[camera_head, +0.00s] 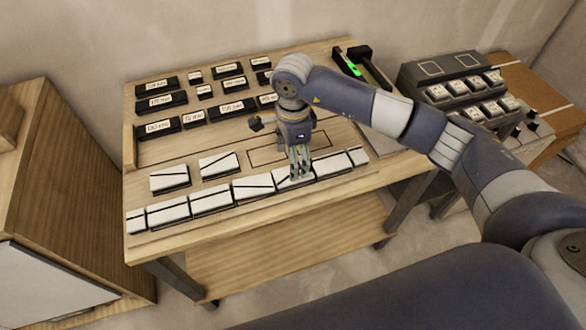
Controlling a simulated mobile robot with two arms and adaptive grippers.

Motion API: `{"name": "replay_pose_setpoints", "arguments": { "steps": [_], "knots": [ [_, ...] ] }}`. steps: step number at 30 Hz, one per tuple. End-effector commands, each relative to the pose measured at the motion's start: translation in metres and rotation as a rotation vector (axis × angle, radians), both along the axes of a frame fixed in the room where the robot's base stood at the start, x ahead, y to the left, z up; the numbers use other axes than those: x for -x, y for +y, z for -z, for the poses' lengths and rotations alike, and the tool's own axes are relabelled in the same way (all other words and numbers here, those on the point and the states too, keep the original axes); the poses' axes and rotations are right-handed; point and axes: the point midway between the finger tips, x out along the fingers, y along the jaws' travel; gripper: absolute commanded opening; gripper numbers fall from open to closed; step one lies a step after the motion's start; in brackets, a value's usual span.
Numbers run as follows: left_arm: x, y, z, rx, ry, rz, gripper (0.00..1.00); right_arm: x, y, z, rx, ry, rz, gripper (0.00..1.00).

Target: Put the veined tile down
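Several white tiles with dark veins lie in a front row on the wooden workbench (250,222). My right gripper (299,176) points down over one veined tile (283,181) in the right part of that row. Its fingers cover the middle of this tile, and I cannot tell whether they grip it. The tile lies in line with its neighbours, a veined tile (253,189) on the left and another (334,167) on the right. Two more veined tiles, one (169,179) and another (218,165), lie behind the row on the left. My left gripper is out of view.
A thin outlined rectangle (262,157) lies behind the gripper, partly hidden by it. Labelled black blocks (162,126) fill the back left. A black device with a green light (354,69) and a button console (462,90) stand right. A wooden cabinet (75,180) is left.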

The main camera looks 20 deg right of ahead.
Motion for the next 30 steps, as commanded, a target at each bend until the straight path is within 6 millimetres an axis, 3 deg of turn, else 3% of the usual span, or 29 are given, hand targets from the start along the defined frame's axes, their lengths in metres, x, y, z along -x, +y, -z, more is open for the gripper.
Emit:
{"name": "replay_pose_setpoints", "arguments": {
  "steps": [6,12,30],
  "knots": [
    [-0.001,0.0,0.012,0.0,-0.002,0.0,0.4,-0.001,0.0,-0.041,0.0,-0.004,0.0,0.66],
    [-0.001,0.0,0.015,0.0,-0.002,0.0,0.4,0.0,0.0,-0.06,0.0,-0.001,0.0,0.66],
    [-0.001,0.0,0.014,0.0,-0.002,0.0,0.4,0.002,0.006,-0.06,-0.021,0.004,-0.003,0.66]
  ]
}}
